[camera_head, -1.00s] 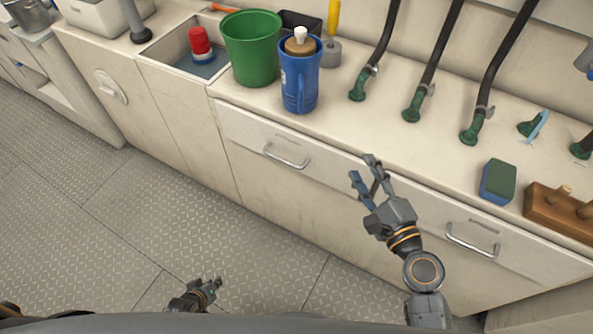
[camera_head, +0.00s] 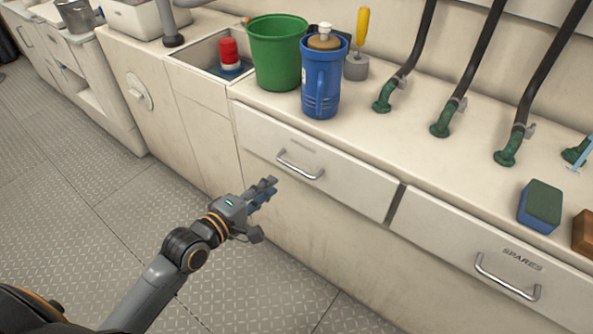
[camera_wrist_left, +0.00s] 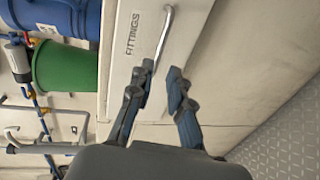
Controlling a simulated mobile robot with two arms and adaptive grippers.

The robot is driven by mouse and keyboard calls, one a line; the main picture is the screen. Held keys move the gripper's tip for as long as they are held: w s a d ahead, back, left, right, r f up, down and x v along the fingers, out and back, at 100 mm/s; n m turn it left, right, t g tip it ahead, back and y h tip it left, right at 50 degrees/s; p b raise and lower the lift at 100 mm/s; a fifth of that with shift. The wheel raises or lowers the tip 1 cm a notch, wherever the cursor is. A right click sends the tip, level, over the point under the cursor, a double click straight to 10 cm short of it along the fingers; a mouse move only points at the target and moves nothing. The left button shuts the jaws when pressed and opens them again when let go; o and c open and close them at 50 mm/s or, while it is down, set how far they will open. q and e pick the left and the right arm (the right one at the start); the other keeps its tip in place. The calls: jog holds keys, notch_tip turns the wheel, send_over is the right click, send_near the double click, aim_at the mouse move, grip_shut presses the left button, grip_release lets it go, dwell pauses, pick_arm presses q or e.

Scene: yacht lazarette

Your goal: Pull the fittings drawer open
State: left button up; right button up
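The fittings drawer (camera_head: 350,190) is a wide cream front below the counter and looks shut. Its metal bar handle (camera_head: 300,168) is on the left half of the front. In the left wrist view the drawer front (camera_wrist_left: 190,30) is marked FITTINGS and its handle (camera_wrist_left: 165,35) is just beyond my fingertips. My left gripper (camera_head: 268,190) is open and empty, below and left of the handle, apart from it. Its two spread fingers also show in the left wrist view (camera_wrist_left: 160,78). My right gripper is not in view.
A SPARES drawer (camera_head: 480,255) with its own handle is to the right. On the counter stand a green bucket (camera_head: 277,60), a blue jug (camera_head: 321,85) and a sponge (camera_head: 540,206). Black hoses rise from the counter. The patterned floor (camera_head: 70,200) is clear.

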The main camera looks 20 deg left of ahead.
aim_at(293, 169)
pick_arm(q)
jog(key=b+x, duration=0.1)
jog(key=x, duration=0.5)
jog(key=shift+b+x, duration=0.6)
jog(key=shift+x, duration=1.85)
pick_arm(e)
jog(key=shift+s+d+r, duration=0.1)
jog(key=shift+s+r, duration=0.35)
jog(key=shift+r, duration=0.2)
pick_arm(q)
jog(key=shift+f, duration=0.1)
grip_shut()
